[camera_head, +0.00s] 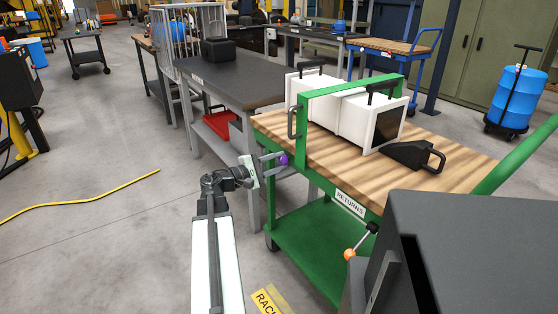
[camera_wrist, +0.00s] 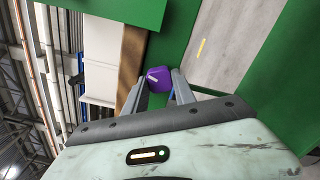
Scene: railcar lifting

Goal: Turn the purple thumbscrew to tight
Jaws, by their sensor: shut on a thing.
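The purple thumbscrew (camera_head: 284,159) is at the near left edge of the green cart (camera_head: 306,213), by the foot of its green upright frame. In the wrist view the thumbscrew (camera_wrist: 159,78) shows as a small purple knob with a pale mark on its face. It sits against a green surface. My gripper (camera_head: 277,159) reaches it from the left, and its two fingers (camera_wrist: 160,80) are closed around the knob, one on each side. The thumbscrew's shaft is hidden.
The cart's wooden top carries white cases (camera_head: 345,110) and a black handled block (camera_head: 414,156). An orange-knobbed lever (camera_head: 350,254) sticks out below the RETURNS label. A grey table (camera_head: 231,80) stands behind.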

